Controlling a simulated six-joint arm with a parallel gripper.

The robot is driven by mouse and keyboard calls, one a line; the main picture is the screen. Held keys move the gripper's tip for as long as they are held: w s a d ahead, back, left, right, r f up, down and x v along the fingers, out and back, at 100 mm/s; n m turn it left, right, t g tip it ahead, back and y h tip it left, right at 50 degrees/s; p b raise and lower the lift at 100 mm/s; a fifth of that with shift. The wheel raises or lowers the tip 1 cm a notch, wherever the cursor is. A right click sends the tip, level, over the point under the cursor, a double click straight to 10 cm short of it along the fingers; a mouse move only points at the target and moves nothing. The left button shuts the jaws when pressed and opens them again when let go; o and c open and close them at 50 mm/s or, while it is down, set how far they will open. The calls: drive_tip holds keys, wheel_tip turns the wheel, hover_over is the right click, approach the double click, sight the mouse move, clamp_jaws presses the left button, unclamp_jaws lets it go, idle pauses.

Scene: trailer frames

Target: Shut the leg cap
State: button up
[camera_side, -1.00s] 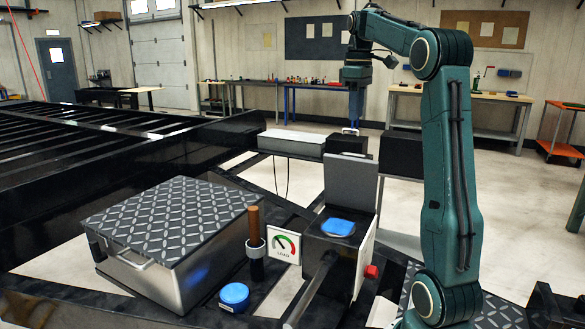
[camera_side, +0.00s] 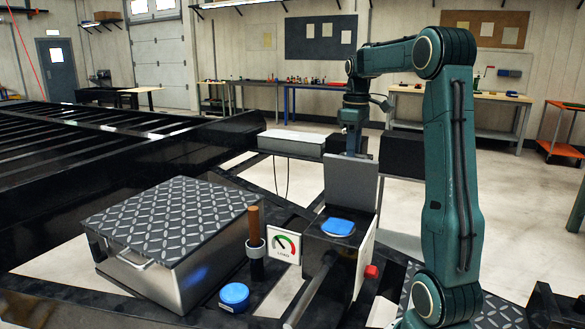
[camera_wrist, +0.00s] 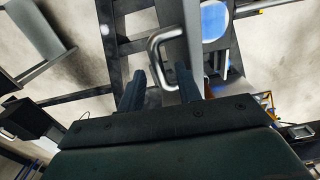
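The leg cap looks to be the upright grey plate (camera_side: 351,183), hinged open behind a dark box (camera_side: 318,238) with a blue pad (camera_side: 338,227) in its top. My gripper (camera_side: 351,152) is just behind the plate in the side view, pointing down; its fingertips are hidden there. In the wrist view the two dark fingers of my gripper (camera_wrist: 160,78) are apart. A metal U-shaped handle (camera_wrist: 154,45) shows at the gap between them, with the blue pad (camera_wrist: 215,22) beyond. I cannot tell whether a finger touches the handle.
A silver toolbox (camera_side: 165,275) with a patterned lid stands at the left. A wooden-handled lever (camera_side: 254,228), a load gauge (camera_side: 284,244) and a blue round cap (camera_side: 234,296) are near the box. A red knob (camera_side: 371,271) sticks out on its right. Dark frame beams (camera_side: 90,180) run behind.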

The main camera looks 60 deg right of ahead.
drive_tip(key=shift+f, duration=0.1)
drive_tip(key=shift+c, duration=0.2)
clamp_jaws()
